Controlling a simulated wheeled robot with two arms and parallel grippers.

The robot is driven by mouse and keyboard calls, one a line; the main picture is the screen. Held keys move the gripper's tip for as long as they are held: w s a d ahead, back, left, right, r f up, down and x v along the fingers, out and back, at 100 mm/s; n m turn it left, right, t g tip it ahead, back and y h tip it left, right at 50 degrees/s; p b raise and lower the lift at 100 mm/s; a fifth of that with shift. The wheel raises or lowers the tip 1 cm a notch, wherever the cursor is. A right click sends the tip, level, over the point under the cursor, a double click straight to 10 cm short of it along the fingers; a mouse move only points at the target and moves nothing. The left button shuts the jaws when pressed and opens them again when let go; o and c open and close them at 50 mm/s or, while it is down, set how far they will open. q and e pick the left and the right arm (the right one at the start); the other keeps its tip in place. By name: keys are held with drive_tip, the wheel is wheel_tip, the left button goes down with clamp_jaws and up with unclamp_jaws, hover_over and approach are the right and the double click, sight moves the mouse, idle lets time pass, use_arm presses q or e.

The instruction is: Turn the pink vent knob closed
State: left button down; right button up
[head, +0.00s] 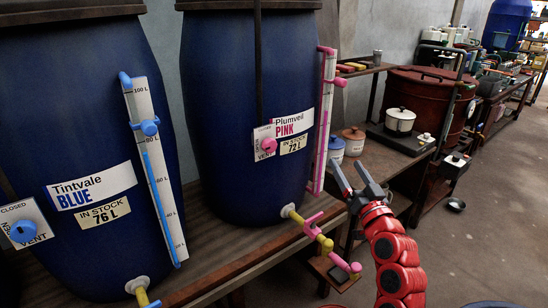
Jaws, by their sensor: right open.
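The pink vent knob (268,145) sits on a small white plate on the front of the right-hand dark blue vat (225,70), labelled Plumveil PINK, 72 L. The plate reads VENT below the knob; its other lettering is too small to read. My right gripper (349,172), on a red arm, is open and empty. In the picture it is to the right of the knob and a little lower, apart from it, beyond the pink-edged sight gauge (325,120). My left gripper is not in view.
A pink-handled tap (312,222) juts from this vat's base near my right arm. The Tintvale BLUE vat (60,110) stands left with its own blue vent knob (23,231). Lidded pots (353,141) stand behind my gripper. Floor is open at right.

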drive_tip(key=s+a+r+n+g+y+b, duration=0.1)
drive_tip(key=s+a+n+g+y, duration=0.4)
drive_tip(key=a+n, duration=0.2)
drive_tip(key=p, duration=0.2)
approach(272, 147)
drive_tip(key=shift+g+y, duration=0.3)
drive_tip(key=shift+g, duration=0.1)
drive_tip(key=x, duration=0.9)
drive_tip(key=shift+w+d+r, duration=0.1)
drive_tip(key=shift+w+r, duration=0.05)
drive_tip(key=shift+r, duration=0.05)
drive_tip(key=shift+c, duration=0.2)
clamp_jaws()
